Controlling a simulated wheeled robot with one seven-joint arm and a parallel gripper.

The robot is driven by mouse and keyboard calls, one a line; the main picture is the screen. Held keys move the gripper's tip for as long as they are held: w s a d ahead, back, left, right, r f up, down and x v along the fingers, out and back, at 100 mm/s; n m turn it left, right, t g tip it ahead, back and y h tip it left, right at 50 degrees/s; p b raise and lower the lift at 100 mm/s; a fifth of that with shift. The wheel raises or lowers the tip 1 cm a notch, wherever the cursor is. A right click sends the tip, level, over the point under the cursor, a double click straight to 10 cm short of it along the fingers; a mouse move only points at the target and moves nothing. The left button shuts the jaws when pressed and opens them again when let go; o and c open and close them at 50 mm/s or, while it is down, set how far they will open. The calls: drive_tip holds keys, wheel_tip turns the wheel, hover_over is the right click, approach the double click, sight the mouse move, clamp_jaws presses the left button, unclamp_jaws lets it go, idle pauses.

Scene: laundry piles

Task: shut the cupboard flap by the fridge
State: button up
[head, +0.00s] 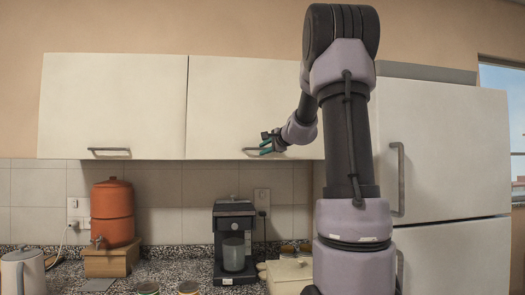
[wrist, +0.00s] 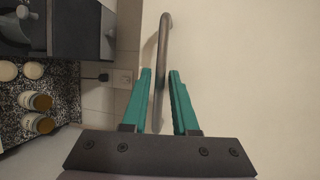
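The cupboard flap by the fridge (head: 235,105) is a cream panel hanging down, looking flush or nearly flush with its neighbour; my arm covers its right part. Its bar handle (head: 254,149) sits near the lower edge. My gripper (head: 268,143) is at this handle. In the wrist view the flap (wrist: 250,70) fills the right side, and the handle (wrist: 163,45) runs between the two teal fingers of my gripper (wrist: 160,75). The fingers are apart, with gaps on both sides of the bar. I cannot tell whether they touch it.
The white fridge (head: 445,150) stands right of my arm. A second cupboard flap (head: 110,100) on the left is down. On the counter below are a coffee machine (head: 234,240), an orange dispenser (head: 112,212), a kettle (head: 22,272) and several jars.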

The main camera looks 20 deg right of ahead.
drive_tip(key=shift+w+f, duration=0.1)
drive_tip(key=shift+w, duration=0.4)
clamp_jaws()
idle(1.2)
